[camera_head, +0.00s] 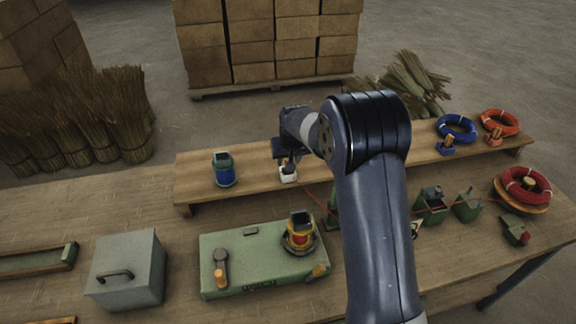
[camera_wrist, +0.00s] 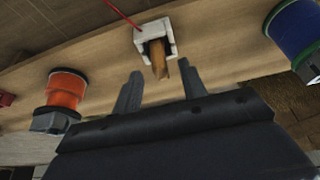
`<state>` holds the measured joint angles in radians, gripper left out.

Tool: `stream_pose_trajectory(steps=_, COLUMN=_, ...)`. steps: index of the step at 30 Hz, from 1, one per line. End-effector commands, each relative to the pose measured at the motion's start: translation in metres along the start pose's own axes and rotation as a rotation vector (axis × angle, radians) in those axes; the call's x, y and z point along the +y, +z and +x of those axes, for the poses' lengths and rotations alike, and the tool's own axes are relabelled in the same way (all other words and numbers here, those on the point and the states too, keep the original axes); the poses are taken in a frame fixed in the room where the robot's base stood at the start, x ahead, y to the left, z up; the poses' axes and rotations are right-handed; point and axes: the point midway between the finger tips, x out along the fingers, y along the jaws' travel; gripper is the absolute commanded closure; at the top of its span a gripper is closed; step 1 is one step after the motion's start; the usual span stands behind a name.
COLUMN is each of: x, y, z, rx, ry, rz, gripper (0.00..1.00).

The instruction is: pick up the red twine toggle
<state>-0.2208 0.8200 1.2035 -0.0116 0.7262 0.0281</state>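A wooden peg (camera_wrist: 159,62), which looks like the toggle, sits in a white U-shaped holder (camera_wrist: 154,38) on the raised wooden shelf. A red twine (camera_wrist: 121,13) runs up to the holder in the wrist view. The white holder (camera_head: 288,174) also shows in the head view, just below my gripper. My gripper (camera_wrist: 160,83) is open and empty, its two fingers apart. In the wrist view, the peg's end points into the gap between the fingertips. I cannot tell whether either finger touches it. In the head view my arm hides part of the shelf.
A blue spool (camera_head: 224,170) stands left of the holder on the shelf. An orange spool (camera_wrist: 66,90) stands on the holder's other side. Below are a green plate (camera_head: 225,285) with a yellow-red spool (camera_head: 299,236) and a grey box (camera_head: 127,270). A red coil (camera_head: 526,184) lies right.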

Motion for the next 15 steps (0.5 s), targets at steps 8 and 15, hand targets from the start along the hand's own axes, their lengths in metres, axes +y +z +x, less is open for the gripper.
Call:
stream_pose_trajectory(steps=8, x=-0.001, y=0.001, z=0.026, rx=0.000, ry=0.000, rz=0.000, gripper=0.60)
stream_pose_trajectory(steps=15, x=-0.001, y=0.001, z=0.027, rx=0.001, ry=0.000, rz=0.000, gripper=0.60)
